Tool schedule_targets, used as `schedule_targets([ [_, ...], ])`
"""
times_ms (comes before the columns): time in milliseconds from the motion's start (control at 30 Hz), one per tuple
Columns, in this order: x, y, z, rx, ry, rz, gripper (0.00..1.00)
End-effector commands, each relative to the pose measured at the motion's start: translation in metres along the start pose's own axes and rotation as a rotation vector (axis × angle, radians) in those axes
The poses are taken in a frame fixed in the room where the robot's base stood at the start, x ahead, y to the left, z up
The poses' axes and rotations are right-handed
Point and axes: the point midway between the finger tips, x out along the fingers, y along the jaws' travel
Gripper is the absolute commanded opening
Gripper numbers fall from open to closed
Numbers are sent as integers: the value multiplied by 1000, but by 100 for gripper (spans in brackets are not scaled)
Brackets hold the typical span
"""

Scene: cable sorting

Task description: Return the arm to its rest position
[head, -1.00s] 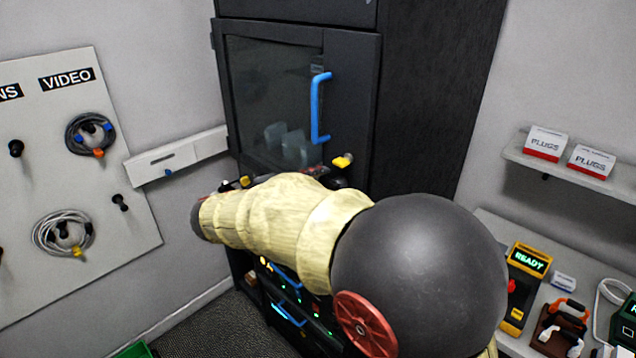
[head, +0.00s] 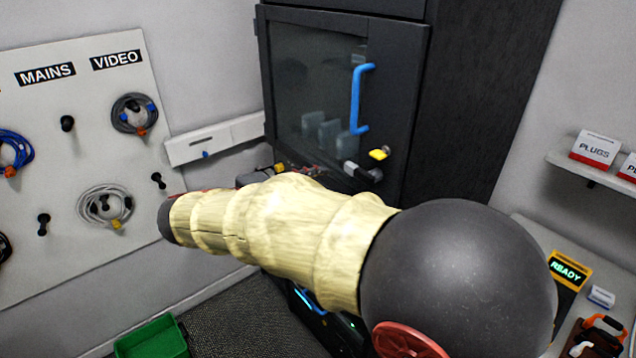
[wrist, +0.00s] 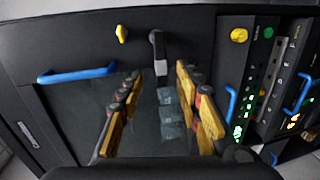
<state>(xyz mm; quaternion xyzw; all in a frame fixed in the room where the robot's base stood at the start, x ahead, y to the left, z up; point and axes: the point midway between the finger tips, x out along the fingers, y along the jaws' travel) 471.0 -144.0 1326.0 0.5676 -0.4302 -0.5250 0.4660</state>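My arm (head: 280,225), in a ribbed cream sleeve with a dark round joint, stretches out to the left across the head view in front of the dark cabinet. My gripper (wrist: 158,108) shows in the wrist view with its wood-coloured fingers well apart. Nothing is held between them. The cabinet's glass door (wrist: 75,110) lies beyond the fingers. In the head view my arm hides most of the gripper.
The cabinet (head: 400,100) has a blue door handle (head: 358,100), a yellow key (head: 379,153) and a dark latch (head: 360,172). A pegboard (head: 75,130) with coiled cables is at left. A green bin (head: 150,340) sits on the floor. A bench (head: 535,235) is at right.

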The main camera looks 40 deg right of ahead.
Motion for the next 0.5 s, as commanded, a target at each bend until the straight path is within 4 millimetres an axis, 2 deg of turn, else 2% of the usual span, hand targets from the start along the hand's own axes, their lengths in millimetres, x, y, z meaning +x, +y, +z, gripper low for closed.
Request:
schedule_targets([
  [400,0,0,0,-12,2,0,35],
  [467,0,-6,-5,-48,20,-20,35],
  [500,0,-18,-8,-84,32,-62,35],
])
